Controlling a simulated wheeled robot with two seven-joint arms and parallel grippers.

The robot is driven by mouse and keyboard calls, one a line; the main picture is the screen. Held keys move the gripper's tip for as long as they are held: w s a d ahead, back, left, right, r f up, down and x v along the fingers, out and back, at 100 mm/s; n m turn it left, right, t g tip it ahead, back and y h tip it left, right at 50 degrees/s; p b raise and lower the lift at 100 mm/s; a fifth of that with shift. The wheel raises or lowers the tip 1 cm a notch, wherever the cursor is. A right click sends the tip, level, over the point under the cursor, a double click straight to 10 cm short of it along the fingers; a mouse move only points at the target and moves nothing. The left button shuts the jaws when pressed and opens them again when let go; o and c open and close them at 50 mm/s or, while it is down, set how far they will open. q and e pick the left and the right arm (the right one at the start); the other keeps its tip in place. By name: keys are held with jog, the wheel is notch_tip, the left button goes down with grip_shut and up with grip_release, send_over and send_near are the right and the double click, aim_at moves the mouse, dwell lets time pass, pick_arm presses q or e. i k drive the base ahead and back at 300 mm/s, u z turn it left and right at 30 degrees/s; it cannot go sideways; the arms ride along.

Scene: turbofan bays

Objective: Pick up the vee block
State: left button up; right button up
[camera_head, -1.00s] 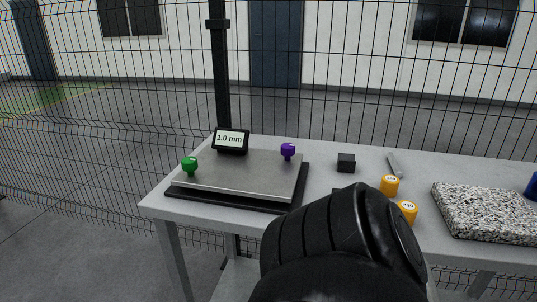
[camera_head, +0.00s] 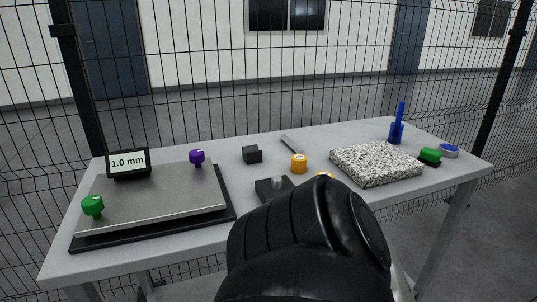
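A small black block (camera_head: 252,155) sits on the grey table behind the middle, apart from the things around it; it is too small to make out a vee groove. A flat dark block (camera_head: 266,187) with a grey rounded piece on top lies nearer the front, partly hidden by my black arm link. I cannot tell for sure which of the two is the vee block. Neither of my grippers shows; only a thick arm link fills the bottom middle.
A metal plate (camera_head: 150,205) with green and purple knobs and a "1.0 mm" display (camera_head: 128,163) takes the left. Orange cylinders (camera_head: 299,163), a thin grey tool (camera_head: 291,145), a speckled granite slab (camera_head: 376,164), a blue bottle (camera_head: 396,131) and a green item (camera_head: 429,155) stand rightward. Wire fence (camera_head: 230,80) runs behind.

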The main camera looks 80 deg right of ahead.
aim_at(251, 153)
jog(key=z, duration=2.75)
